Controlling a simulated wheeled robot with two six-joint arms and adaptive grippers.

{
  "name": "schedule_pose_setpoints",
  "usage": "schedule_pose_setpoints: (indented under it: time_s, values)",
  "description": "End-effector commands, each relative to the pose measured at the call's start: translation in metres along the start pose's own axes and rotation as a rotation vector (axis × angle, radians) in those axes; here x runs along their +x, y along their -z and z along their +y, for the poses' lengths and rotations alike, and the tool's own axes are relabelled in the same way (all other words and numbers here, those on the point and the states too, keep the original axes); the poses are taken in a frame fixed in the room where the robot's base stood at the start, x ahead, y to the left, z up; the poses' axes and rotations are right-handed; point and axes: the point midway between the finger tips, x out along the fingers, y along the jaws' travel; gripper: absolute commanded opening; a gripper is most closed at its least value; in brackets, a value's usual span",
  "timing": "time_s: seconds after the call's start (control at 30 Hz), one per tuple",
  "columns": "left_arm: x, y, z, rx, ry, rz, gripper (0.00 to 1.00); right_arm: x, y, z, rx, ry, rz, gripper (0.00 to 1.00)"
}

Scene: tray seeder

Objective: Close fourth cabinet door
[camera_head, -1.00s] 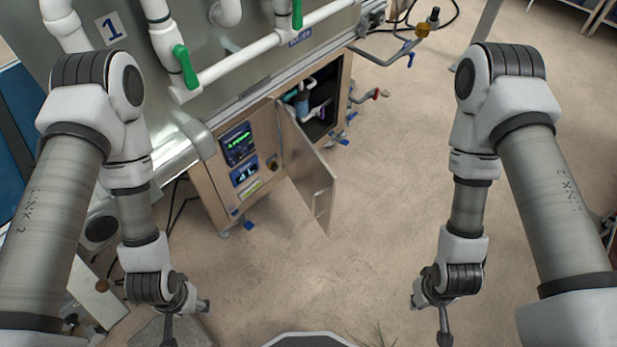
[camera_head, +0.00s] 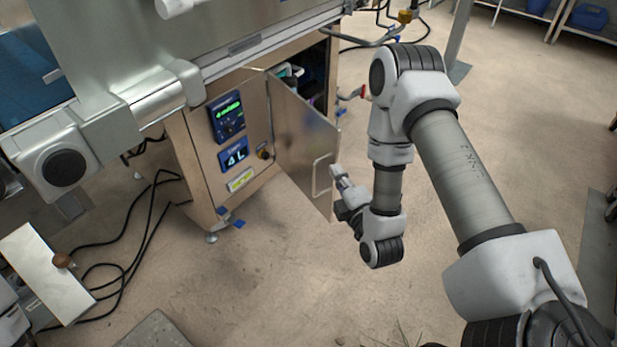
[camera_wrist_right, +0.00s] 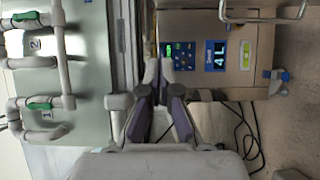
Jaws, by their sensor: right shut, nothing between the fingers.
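The metal cabinet door (camera_head: 300,135) stands partly open, swung outward from the cabinet (camera_head: 188,165). Its bar handle (camera_head: 321,177) is near the free edge, and a metal handle bar (camera_wrist_right: 262,14) shows at the top right of the right wrist view. My right gripper (camera_head: 337,171) is shut and empty, beside the door's free edge near the handle. I cannot tell whether it touches the door. My left gripper is out of view.
Blue displays (camera_head: 227,115) are on the cabinet front. The dark cabinet opening (camera_head: 315,80) holds small equipment. Black cables (camera_head: 125,255) and a white panel with a brown knob (camera_head: 45,275) lie at the left. Floor in front of the door is clear.

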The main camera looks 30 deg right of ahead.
Motion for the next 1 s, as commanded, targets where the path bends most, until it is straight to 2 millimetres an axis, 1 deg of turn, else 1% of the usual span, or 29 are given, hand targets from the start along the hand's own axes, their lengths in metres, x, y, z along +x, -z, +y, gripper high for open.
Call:
schedule_pose_setpoints:
  time_s: [0.03, 0.17, 0.27, 0.63, 0.67, 0.7, 0.8, 0.9, 1.0]
  values:
    - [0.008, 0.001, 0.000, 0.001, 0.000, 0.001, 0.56, 0.001, 0.000, -0.007, 0.001, -0.003, -0.001, 0.00]
    - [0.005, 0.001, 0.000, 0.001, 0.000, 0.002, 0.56, 0.008, 0.000, -0.003, 0.001, -0.004, 0.000, 0.00]
    - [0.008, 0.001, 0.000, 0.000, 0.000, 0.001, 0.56, 0.021, 0.000, -0.003, 0.001, -0.006, 0.000, 0.00]
    - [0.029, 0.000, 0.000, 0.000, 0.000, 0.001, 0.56, 0.101, 0.001, -0.005, 0.001, -0.005, 0.001, 0.00]
    - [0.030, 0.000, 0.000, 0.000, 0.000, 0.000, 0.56, 0.104, -0.004, -0.005, 0.003, -0.003, -0.003, 0.00]
    - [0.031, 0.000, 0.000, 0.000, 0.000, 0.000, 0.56, 0.105, -0.014, -0.005, 0.006, -0.001, -0.006, 0.00]
    - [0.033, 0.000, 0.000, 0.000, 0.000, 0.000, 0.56, 0.108, -0.028, -0.004, 0.005, 0.000, -0.004, 0.00]
    - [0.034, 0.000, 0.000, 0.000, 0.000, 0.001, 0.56, 0.110, -0.036, -0.004, 0.003, 0.000, -0.002, 0.00]
    - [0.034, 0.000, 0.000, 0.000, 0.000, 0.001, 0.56, 0.110, -0.038, -0.003, 0.002, 0.001, 0.000, 0.00]
